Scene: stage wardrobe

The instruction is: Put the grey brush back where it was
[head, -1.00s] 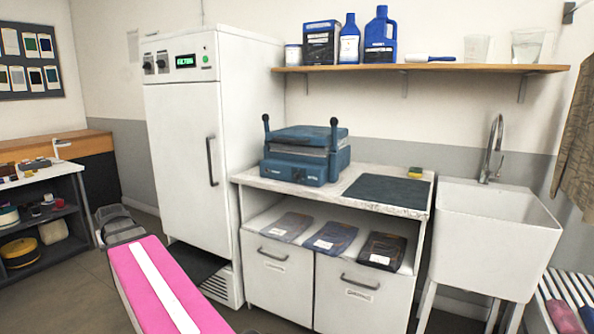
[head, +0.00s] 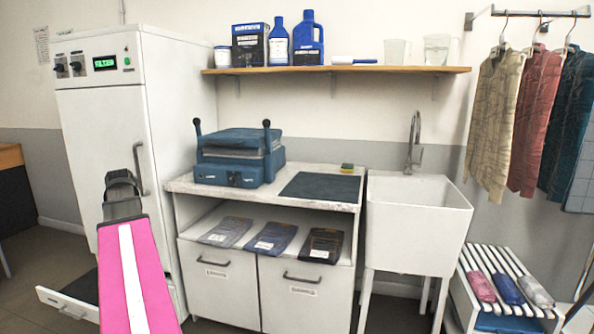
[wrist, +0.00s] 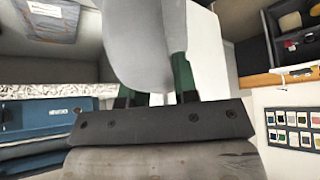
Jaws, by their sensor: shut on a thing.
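In the wrist view my gripper (wrist: 157,92) has green fingers with dark ends. It is shut on the grey brush, which has a wide dark band with rivets and a broad streaked grey end (wrist: 165,162) at the bottom of the picture. The fingers meet it at the dark band, and the far side of the brush is hidden. The head view shows my pink arm at lower left but not clearly the fingers or the brush. The pictures do not mark the brush's earlier place.
A white cabinet (head: 110,130) stands left, a low flap or drawer (head: 65,306) jutting at its foot. A counter (head: 262,200) bears a blue press (head: 238,158) and a dark mat (head: 320,186). A sink (head: 415,205), slatted bench (head: 500,283) and hanging shirts (head: 495,125) are right. A shelf (head: 335,70) is above.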

